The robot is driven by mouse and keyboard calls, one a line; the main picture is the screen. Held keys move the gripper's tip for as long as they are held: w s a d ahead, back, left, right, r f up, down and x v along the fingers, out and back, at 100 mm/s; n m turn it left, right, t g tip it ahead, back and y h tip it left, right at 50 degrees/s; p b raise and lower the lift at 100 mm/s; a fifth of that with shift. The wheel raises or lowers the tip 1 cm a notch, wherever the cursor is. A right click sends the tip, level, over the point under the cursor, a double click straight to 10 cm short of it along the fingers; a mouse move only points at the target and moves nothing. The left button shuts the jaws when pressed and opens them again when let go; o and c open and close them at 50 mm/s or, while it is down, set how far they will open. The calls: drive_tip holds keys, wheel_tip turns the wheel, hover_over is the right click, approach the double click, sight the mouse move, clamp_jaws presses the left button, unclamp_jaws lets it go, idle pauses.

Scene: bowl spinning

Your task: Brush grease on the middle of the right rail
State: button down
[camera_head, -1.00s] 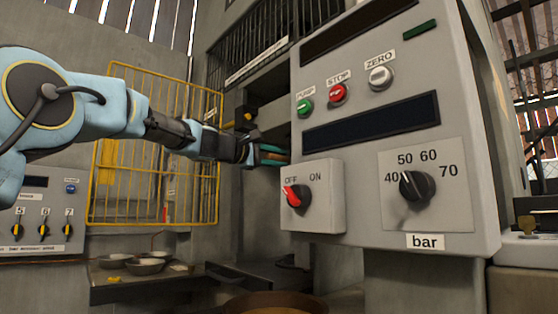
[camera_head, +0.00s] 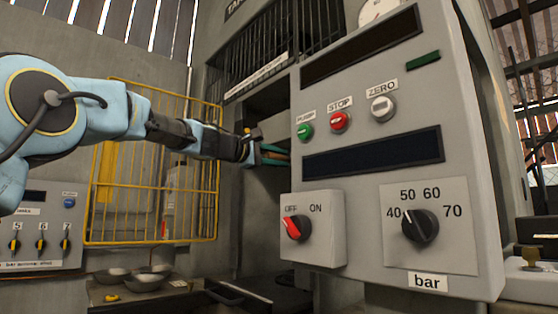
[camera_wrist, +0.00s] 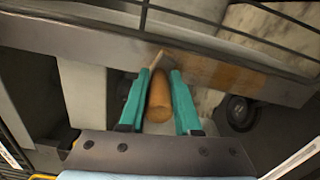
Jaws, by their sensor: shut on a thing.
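My gripper (camera_wrist: 158,95) is shut on the orange-brown handle of a brush (camera_wrist: 159,98) between its teal fingers. The brush's pale, narrow tip points away from the gripper and meets the edge of a grey rail (camera_wrist: 85,38) in the wrist view; I cannot tell whether it touches. An amber-brown patch (camera_wrist: 225,76) lies on the rail, right of the tip. In the head view my gripper (camera_head: 274,154) reaches into the opening left of the control panel, and the panel edge partly hides its tips. The rail cannot be made out there.
The grey control panel (camera_head: 372,165), with knobs and buttons, stands close to the right of my gripper. A yellow wire guard (camera_head: 150,165) is behind the arm. Dark bars (camera_head: 275,50) cross above the opening. Metal bowls (camera_head: 146,280) sit on a low bench. A dark round part (camera_wrist: 240,112) lies below the rail.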

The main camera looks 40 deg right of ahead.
drive_tip(key=shift+d+r+p, duration=0.15)
drive_tip(key=shift+r+p, duration=1.2)
drive_tip(key=shift+r, duration=0.25)
drive_tip(key=shift+s, duration=0.1)
drive_tip(key=shift+a+f+b, duration=0.25)
drive_tip(key=shift+a+b, duration=0.3)
drive_tip(key=shift+b, duration=0.15)
drive_tip(key=shift+a+b, duration=0.55)
drive_tip(key=shift+a, duration=0.25)
drive_tip(key=a+b, duration=0.3)
drive_tip(key=a, duration=0.3)
drive_tip(key=shift+w+b, duration=0.3)
drive_tip(key=shift+w, duration=0.1)
drive_tip(key=shift+a+r, duration=0.1)
